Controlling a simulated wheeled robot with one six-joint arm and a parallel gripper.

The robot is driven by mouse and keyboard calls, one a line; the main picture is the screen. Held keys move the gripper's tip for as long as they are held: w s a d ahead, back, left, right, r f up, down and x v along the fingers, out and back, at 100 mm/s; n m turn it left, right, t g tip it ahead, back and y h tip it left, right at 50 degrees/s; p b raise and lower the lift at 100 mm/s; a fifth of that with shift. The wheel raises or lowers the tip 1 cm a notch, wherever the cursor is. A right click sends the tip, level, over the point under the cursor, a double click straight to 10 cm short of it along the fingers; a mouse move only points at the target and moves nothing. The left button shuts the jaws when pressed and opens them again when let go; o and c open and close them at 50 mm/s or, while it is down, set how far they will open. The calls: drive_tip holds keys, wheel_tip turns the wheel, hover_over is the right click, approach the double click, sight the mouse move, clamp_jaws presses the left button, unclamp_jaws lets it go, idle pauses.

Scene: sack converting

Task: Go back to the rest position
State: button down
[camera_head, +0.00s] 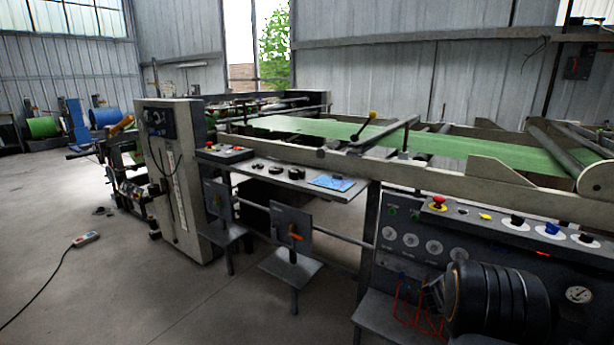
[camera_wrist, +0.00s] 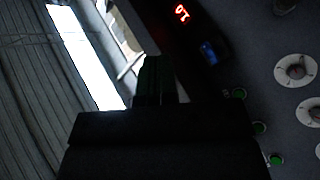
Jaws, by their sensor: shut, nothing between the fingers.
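My gripper (camera_wrist: 153,65) shows in the wrist view as a dark block with its fingers together and nothing between them. In the head view a black ribbed part of my arm stands at the lower right, in front of the control panel (camera_head: 410,262). The fingers cannot be made out clearly there. In the wrist view the panel's white dials (camera_wrist: 296,70), green buttons (camera_wrist: 260,128) and a red lit display (camera_wrist: 182,13) lie right of the gripper. No contact between gripper and panel is visible.
A long machine with a green sheet (camera_head: 330,127) runs across the middle. A grey shelf with knobs (camera_head: 290,177) juts out, with pedestals (camera_head: 291,262) below. A pendant (camera_head: 86,239) with a cable lies on the floor. The floor at left is mostly clear.

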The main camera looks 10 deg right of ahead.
drive_tip(key=w+a+r+n+t+y+p, duration=0.3)
drive_tip(key=w+a+r+t+y+p, duration=0.35)
drive_tip(key=a+r+t+p, duration=0.4)
drive_tip(key=a+r+n+y+p, duration=0.3)
drive_tip(key=a+r+y+p, duration=0.4)
drive_tip(key=a+r, duration=0.6)
drive_tip(key=s+a+r+n+g+y+p, duration=0.2)
drive_tip(key=s+a+r+g+y+p, duration=0.3)
drive_tip(key=s+a+p, duration=0.65)
drive_tip(key=s+a+r+g+p, duration=0.2)
drive_tip(key=s+a+r+g, duration=0.1)
drive_tip(key=s, duration=0.7)
drive_tip(key=shift+s+a+m+p, duration=0.2)
drive_tip(key=shift+a+m+p, duration=0.15)
drive_tip(key=shift+a, duration=0.1)
